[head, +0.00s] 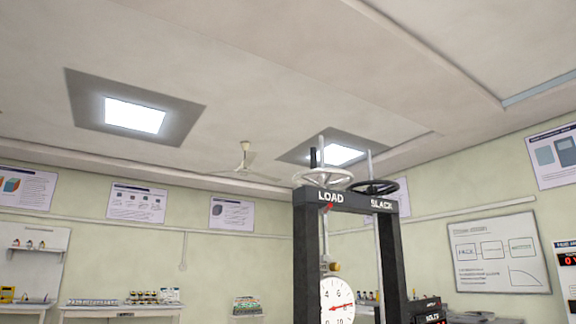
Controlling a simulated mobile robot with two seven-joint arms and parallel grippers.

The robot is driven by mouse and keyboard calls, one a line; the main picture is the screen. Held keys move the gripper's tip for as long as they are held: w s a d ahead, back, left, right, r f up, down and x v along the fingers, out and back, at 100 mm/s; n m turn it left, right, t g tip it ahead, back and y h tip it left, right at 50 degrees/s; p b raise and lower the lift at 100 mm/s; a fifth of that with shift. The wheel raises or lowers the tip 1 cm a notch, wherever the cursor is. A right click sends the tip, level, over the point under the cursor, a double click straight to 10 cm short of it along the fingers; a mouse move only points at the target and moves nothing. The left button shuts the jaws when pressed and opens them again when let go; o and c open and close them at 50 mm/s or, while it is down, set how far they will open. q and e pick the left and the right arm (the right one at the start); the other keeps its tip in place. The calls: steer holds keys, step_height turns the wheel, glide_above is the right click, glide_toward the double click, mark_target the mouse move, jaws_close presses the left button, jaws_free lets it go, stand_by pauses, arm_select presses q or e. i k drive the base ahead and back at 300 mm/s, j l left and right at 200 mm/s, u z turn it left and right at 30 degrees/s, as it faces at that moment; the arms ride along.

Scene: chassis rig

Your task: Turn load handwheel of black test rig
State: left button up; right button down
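The black test rig (305,255) stands right of centre in the head view, its lower part cut off by the bottom edge. On its top beam sits a light grey handwheel (323,177) above the label "LOAD". A black handwheel (373,188) sits beside it above the label "SLACK". A red mark shows just below the LOAD label. A round white dial (338,300) with a red needle hangs between the rig's posts. Neither of my grippers is in view, and nothing touches the handwheels.
Benches with small items (120,308) line the far wall at left. A whiteboard (498,253) hangs on the right wall. A ceiling fan (245,160) hangs behind the rig. The space around the handwheels looks clear.

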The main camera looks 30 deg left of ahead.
mark_target(323, 181)
steer(key=j+z, duration=0.1)
steer(key=j, duration=0.3)
steer(key=k+j+z, duration=0.1)
steer(key=j, duration=0.3)
steer(key=j+z, duration=0.3)
steer(key=j, duration=1.25)
steer(key=i+j+z, duration=0.1)
steer(key=j, duration=0.4)
steer(key=i+j+z, duration=0.1)
steer(key=j, duration=0.45)
steer(key=i+j+z, duration=0.1)
steer(key=j, duration=0.45)
steer(key=i+j, duration=0.1)
steer(key=j, duration=0.3)
steer(key=i+j, duration=0.1)
steer(key=j, duration=0.3)
steer(key=i+j, duration=0.1)
steer(key=j, duration=0.25)
steer(key=z, duration=0.05)
